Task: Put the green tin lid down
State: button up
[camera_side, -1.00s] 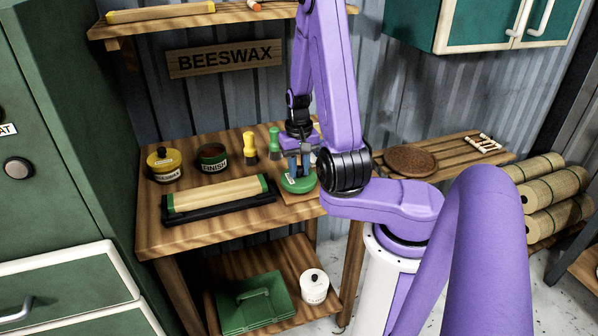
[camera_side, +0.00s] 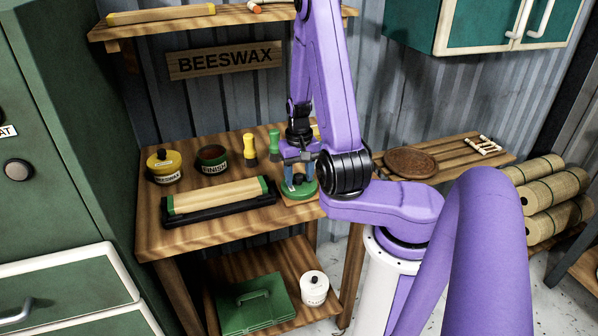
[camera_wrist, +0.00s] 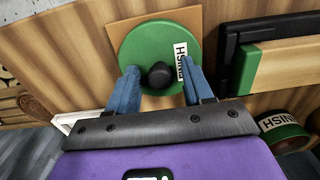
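The green tin lid (camera_wrist: 152,42) has a dark round knob (camera_wrist: 159,75) and a white FINISH label. It lies flat on a square wooden board, and it also shows in the side view (camera_side: 306,192) at the right part of the bench. My gripper (camera_wrist: 160,80) is open. Its blue fingers stand on either side of the knob with a gap on both sides. In the side view my gripper (camera_side: 298,180) is right over the lid and partly hides it. The open green FINISH tin (camera_side: 212,158) stands lidless toward the back of the bench.
The square board (camera_wrist: 118,38) sits under the lid. A black tray with a pale green-ended block (camera_side: 220,196) lies to the left. A yellow tin (camera_side: 164,166), a yellow-topped brush (camera_side: 249,147) and a green one (camera_side: 274,143) stand behind. Bare bench (camera_side: 170,236) shows at front left.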

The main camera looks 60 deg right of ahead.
aim_at(299, 175)
jog(key=shift+r, duration=0.1)
notch_tip(299, 175, up, 12)
jog(key=f, duration=0.1)
jog(key=w+a+r+n, duration=0.1)
jog(key=w+a+n, duration=0.1)
jog(key=a+n, duration=0.4)
jog(key=w+a+r+n, duration=0.1)
jog(key=a+r+n, duration=0.1)
jog(key=a+n, duration=0.45)
jog(key=s+a+n, duration=0.4)
jog(key=s, duration=0.4)
jog(key=s+a+n, duration=0.5)
jog(key=s, duration=0.4)
jog(key=shift+r, duration=0.45)
